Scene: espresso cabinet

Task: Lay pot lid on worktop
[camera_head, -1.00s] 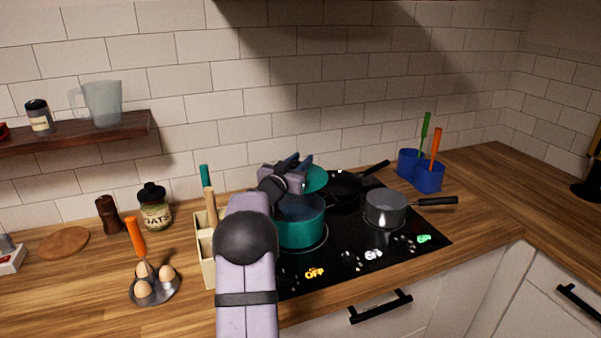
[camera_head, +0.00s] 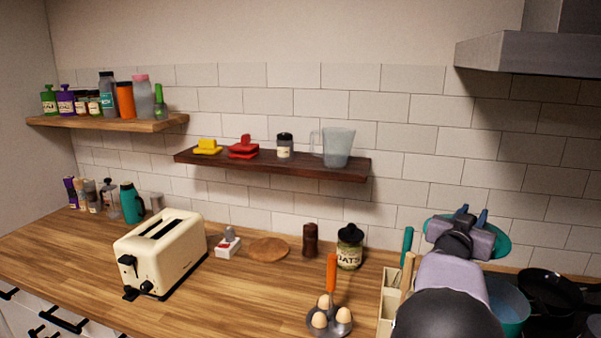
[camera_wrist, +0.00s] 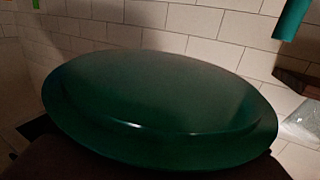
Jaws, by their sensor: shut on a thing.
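The teal pot lid (camera_head: 497,240) is held in my gripper (camera_head: 463,220), above and behind the teal pot (camera_head: 509,305) at the right of the head view. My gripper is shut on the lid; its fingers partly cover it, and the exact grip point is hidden. In the wrist view the lid (camera_wrist: 160,100) fills most of the picture as a broad green disc. The wooden worktop (camera_head: 235,300) runs across the lower part of the head view.
Bare worktop lies between the cream toaster (camera_head: 160,255) and the egg holder (camera_head: 333,330). A round wooden board (camera_head: 268,249), pepper mill (camera_head: 310,240) and oats jar (camera_head: 349,248) stand along the back. A utensil box (camera_head: 387,305) stands left of my arm. A dark shelf (camera_head: 300,172) hangs above.

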